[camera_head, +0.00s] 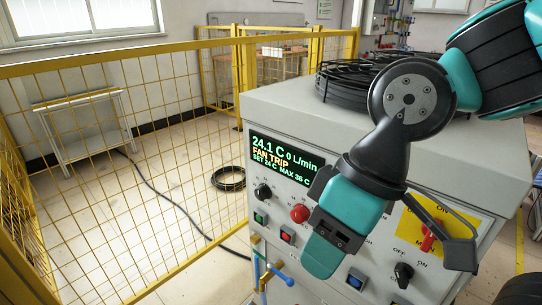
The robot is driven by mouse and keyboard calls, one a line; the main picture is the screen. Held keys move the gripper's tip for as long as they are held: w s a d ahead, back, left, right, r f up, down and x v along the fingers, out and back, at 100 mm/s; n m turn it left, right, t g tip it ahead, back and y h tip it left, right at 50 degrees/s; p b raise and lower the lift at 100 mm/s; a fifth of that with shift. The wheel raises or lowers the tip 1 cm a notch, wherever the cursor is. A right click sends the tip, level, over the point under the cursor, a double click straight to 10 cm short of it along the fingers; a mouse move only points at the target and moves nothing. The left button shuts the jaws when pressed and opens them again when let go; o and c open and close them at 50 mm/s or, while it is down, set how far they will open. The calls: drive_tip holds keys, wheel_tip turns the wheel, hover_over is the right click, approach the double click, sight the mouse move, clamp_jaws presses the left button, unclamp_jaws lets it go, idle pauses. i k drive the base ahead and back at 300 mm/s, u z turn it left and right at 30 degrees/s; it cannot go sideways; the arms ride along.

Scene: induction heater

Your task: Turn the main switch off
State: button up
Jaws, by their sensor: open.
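The main switch (428,240) is a red rotary handle on a yellow plate (464,221) at the right of the cabinet's front panel. An ON label shows above it. My gripper partly covers the handle and plate, so I cannot tell the exact handle position. My gripper (400,243) is open in front of the panel, reaching down from the upper right. Its grey right finger is just right of the red handle in the picture; whether it touches cannot be told. Its teal and black body hides the middle of the panel. No object shows in its jaws.
The cabinet (290,112) carries a display (285,160) reading FAN TRIP, a red round button (299,213), a black knob (403,274) below the main switch, and small push buttons. Blue-handled pipework (270,274) sticks out lower left. A yellow mesh fence (120,180) stands left.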

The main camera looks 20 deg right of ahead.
sight(429, 238)
drive_tip(key=k, duration=1)
drive_tip(key=z, duration=0.45)
drive_tip(key=i, duration=0.45)
drive_tip(key=z, duration=0.5)
drive_tip(key=k, duration=1.05)
drive_tip(key=u, duration=1.2)
drive_tip(key=i, duration=0.5)
